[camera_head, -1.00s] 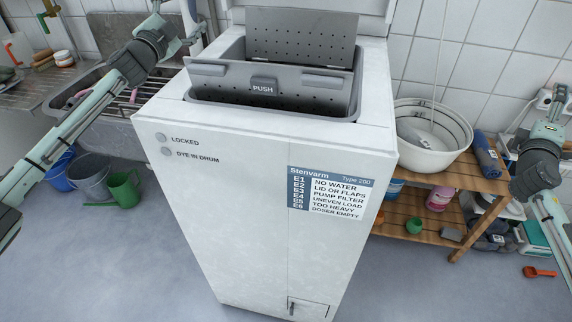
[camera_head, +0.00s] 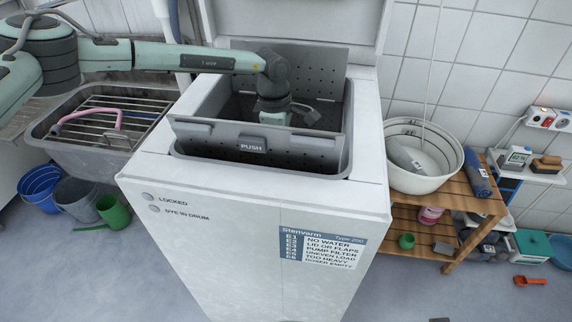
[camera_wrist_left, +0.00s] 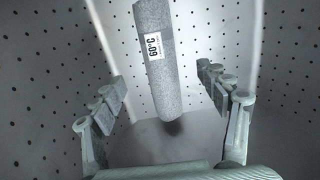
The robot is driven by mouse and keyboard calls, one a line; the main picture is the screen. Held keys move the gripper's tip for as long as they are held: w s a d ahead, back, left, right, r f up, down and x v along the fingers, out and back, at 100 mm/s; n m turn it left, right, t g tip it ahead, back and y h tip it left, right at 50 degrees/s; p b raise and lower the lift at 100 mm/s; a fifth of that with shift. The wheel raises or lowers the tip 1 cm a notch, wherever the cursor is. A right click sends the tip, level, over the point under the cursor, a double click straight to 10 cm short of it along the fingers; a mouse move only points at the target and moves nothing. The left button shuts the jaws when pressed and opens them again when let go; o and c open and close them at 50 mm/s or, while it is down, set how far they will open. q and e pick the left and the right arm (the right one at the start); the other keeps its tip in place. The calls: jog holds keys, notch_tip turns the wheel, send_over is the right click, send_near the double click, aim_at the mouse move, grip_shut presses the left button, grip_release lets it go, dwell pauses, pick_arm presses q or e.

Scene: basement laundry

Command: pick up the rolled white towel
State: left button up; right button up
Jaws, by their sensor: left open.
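A rolled towel (camera_wrist_left: 158,75), speckled pale grey-white in this light, shows in the left wrist view with a white "60°C" tag (camera_wrist_left: 154,46). It stands lengthwise in the picture inside a perforated drum (camera_wrist_left: 60,60), its near end casting a dark shadow. My left gripper (camera_wrist_left: 162,78) is open, with one finger on each side of the towel's line and a gap visible to both. Whether the towel is between the fingers or beyond them I cannot tell. In the head view, my left arm reaches into the open top of the white washer (camera_head: 250,225); the fingers and towel are hidden there. My right gripper is out of view.
A grey flap marked PUSH (camera_head: 253,147) stands in front of my left wrist, and a perforated flap (camera_head: 325,75) stands behind it. A sink (camera_head: 90,150) is at left. A wooden shelf (camera_head: 470,203) at right holds a white basin (camera_head: 420,180) and a blue roll (camera_head: 477,172).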

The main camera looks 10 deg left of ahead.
pick_arm(q)
jog(key=shift+w+a+f+m+y, duration=0.1)
jog(key=shift+a+f+m+y, duration=0.2)
jog(key=shift+a+f+y, duration=0.35)
jog(key=shift+h, duration=0.25)
notch_tip(320, 180, down, 7)
jog(key=shift+w+d+r+p, duration=0.1)
jog(key=shift+p, duration=0.25)
jog(key=c, duration=1.4)
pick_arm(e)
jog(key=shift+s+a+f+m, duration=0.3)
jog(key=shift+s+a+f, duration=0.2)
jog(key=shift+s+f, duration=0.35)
